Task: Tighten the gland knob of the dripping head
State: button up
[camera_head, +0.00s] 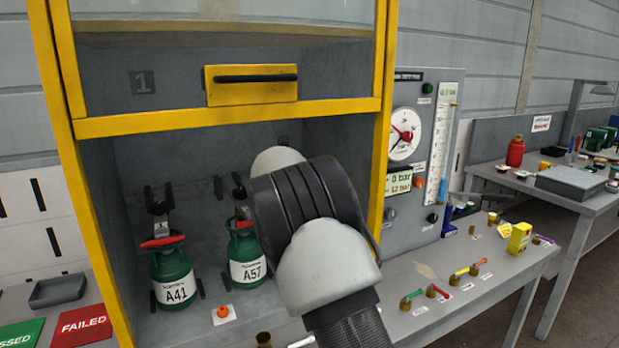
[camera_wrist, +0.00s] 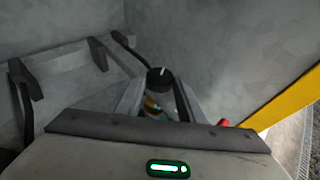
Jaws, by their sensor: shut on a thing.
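In the wrist view my gripper (camera_wrist: 158,98) has its two fingers closed in around a black knob (camera_wrist: 160,76) with a white mark on its top. I take this to be a gland knob; no drip shows. Some brass and coloured parts lie below it between the fingers, too small to tell. In the head view my arm hides the gripper and this knob. Two green cylinders stand in the cabinet left of my arm, A41 (camera_head: 174,280) and A57 (camera_head: 246,258), each with a red part at its top.
A yellow-framed cabinet (camera_head: 230,122) with a raised glass front surrounds my arm. Black clamps (camera_wrist: 28,80) are on the wall at left. A gauge panel (camera_head: 404,135) and a bench with small valves (camera_head: 440,292) lie right. An orange knob (camera_head: 224,312) lies on the cabinet floor.

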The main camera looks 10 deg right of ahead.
jog(key=m+g+h+p, duration=0.1)
jog(key=p, duration=0.3)
jog(key=m+g+h+p, duration=0.1)
jog(key=m+p, duration=0.1)
jog(key=p, duration=0.1)
jog(key=a+m+g+h+p, duration=0.1)
jog(key=p, duration=0.3)
jog(key=shift+w+r+h+p, duration=0.2)
jog(key=shift+w+h+p, duration=0.1)
jog(key=shift+w+h, duration=0.1)
jog(key=shift+w+f+m+g+h+p, duration=0.1)
jog(key=shift+f+m+g+h+p, duration=0.15)
jog(key=shift+m+g+h+p, duration=0.85)
jog(key=shift+n+t+y+p, duration=0.3)
jog(key=shift+t+y+p, duration=0.15)
jog(key=shift+y, duration=0.15)
jog(key=o, duration=1.1)
jog(key=shift+c, duration=0.2)
jog(key=b+v, duration=0.1)
jog(key=v, duration=1.1)
